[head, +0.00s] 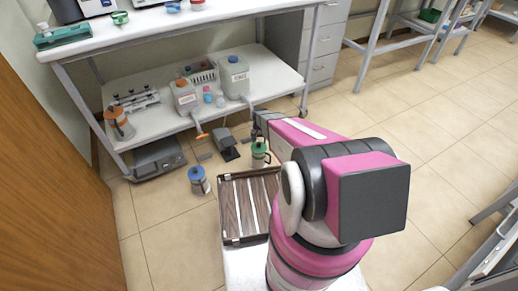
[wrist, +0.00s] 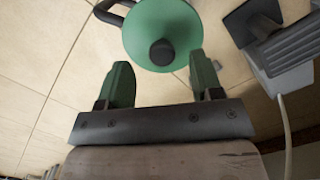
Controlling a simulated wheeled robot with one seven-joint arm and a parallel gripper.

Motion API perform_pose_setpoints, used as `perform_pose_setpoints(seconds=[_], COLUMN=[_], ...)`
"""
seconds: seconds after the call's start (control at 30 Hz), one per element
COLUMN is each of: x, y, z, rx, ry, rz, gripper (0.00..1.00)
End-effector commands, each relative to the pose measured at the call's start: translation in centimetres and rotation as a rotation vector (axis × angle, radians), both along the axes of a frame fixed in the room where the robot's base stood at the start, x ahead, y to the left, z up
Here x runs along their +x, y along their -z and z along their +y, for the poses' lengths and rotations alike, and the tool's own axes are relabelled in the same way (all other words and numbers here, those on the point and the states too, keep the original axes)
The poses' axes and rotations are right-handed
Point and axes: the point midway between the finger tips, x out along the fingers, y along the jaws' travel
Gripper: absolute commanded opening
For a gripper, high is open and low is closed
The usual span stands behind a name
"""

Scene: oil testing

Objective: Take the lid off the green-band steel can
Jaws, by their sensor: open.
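The green-band steel can (head: 259,155) stands upright just beyond the far edge of the wooden tray, with a dark handle on its side. In the wrist view its round green lid (wrist: 150,28) with a black knob is seen from above, and a dark handle (wrist: 108,12) sticks out at the upper left. The lid is on the can. My gripper (wrist: 160,62) is open and empty, its two green fingers spread on either side of the lid's near edge, around the knob's line. In the head view my arm partly hides the gripper, above the can. Contact cannot be told.
A wooden slatted tray (head: 229,211) lies nearer to me. A blue-band can (head: 199,181) stands left of it. A grey pedal-like device (head: 227,143) sits left of the green can and a grey device (wrist: 290,55) shows at right in the wrist view. A shelved bench (head: 205,116) stands behind.

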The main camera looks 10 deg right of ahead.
Motion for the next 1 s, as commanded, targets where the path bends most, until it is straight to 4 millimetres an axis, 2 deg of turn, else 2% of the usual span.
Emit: perform_pose_setpoints(seconds=[0.23, 0.5, 0.53, 0.67, 0.7, 1.0], x=[0.0, -0.2, -0.2, -0.2, -0.2, -0.2], y=[3.6, 4.0, 4.0, 4.0, 4.0, 3.9], z=[0.1, 0.1, 0.1, 0.1, 0.1, 0.1], rx=[0.0, 0.0, 0.0, 0.0, 0.0, 0.0], ry=[0.0, 0.0, 0.0, 0.0, 0.0, 0.0], rz=[0.001, 0.0, 0.0, 0.0, 0.0, 0.0], gripper=[0.6, 0.6, 0.53, 0.11, 0.07, 0.06])
